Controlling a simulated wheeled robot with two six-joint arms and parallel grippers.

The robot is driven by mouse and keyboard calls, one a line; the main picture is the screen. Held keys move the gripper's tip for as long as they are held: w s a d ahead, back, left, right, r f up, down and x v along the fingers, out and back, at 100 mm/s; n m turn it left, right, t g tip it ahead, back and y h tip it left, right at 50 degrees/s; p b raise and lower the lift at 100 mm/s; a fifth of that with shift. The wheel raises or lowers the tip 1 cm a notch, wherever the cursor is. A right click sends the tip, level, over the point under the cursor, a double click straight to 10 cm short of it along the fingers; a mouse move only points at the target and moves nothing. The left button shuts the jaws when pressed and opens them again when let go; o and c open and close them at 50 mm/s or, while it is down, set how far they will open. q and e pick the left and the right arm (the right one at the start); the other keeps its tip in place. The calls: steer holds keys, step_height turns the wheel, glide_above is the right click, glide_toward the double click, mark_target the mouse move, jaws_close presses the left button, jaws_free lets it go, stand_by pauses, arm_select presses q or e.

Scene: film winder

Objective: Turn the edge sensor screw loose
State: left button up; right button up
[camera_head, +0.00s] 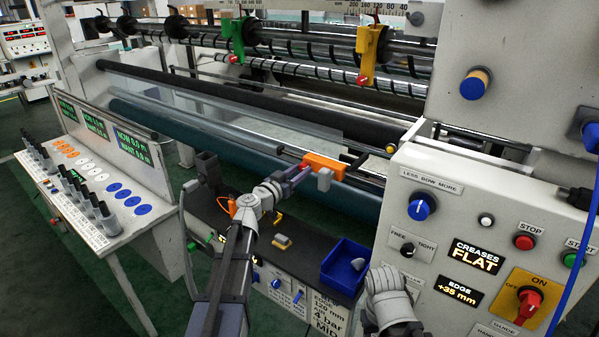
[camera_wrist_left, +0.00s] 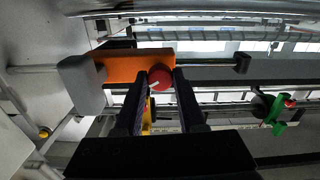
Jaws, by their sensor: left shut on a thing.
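The edge sensor is an orange block (camera_head: 325,161) with a grey end piece, on a rail in front of the dark rollers. The block also shows in the left wrist view (camera_wrist_left: 118,68). Its screw has a round red knob (camera_wrist_left: 160,78) with a white mark on its face. My left gripper (camera_head: 303,170) reaches the sensor from the front. In the left wrist view its two dark fingers (camera_wrist_left: 157,88) lie on either side of the knob, shut on it. In the head view the fingers mostly hide the knob. My right gripper is not in view; only grey links of my right arm show.
The control panel (camera_head: 437,259) at right reads CREASES FLAT and EDGE +35 mm. A blue tray (camera_head: 345,262) sits on the dark shelf below the sensor. A white side table (camera_head: 88,178) stands left. Green (camera_head: 236,38) and yellow (camera_head: 369,50) holders hang above.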

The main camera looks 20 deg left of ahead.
arm_select(q)
jaws_close()
steer(key=shift+n, duration=0.3)
steer(key=n, duration=0.4)
steer(key=shift+n, duration=0.4)
steer(key=n, duration=1.2)
steer(key=shift+n, duration=3.2)
steer(key=o, duration=0.8)
jaws_free()
steer(key=shift+c, duration=0.2)
